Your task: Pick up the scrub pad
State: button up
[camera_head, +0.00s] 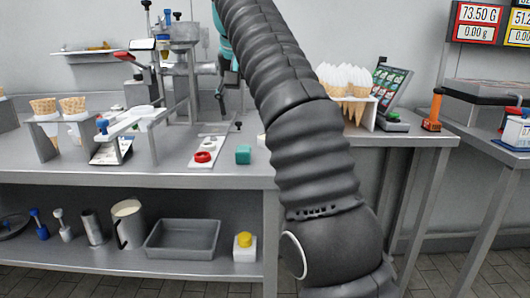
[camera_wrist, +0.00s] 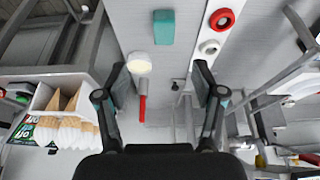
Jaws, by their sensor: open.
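The scrub pad looks to be the small teal block (camera_head: 243,154) lying on the steel counter near its front edge. It also shows at the top of the wrist view (camera_wrist: 163,27), beyond my fingertips and centred roughly between them. My gripper (camera_wrist: 160,75) is open and empty, its two dark fingers spread apart. In the head view most of my gripper is hidden behind my arm; a teal and dark part shows at the arm's upper left. Nothing touches the pad.
A white strip with a red ring (camera_head: 203,157) lies left of the pad. A cream round-headed tool with a red handle (camera_wrist: 139,64) lies close by. Cone holders stand left (camera_head: 73,106) and right (camera_head: 349,88). A metal press stand (camera_head: 186,70) rises behind.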

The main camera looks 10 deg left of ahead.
aim_at(244, 148)
jog(key=x, duration=1.4)
jog(key=shift+w+a+r, duration=0.2)
jog(key=shift+w+a, duration=0.2)
jog(key=shift+c, duration=0.3)
jog(key=c, duration=1)
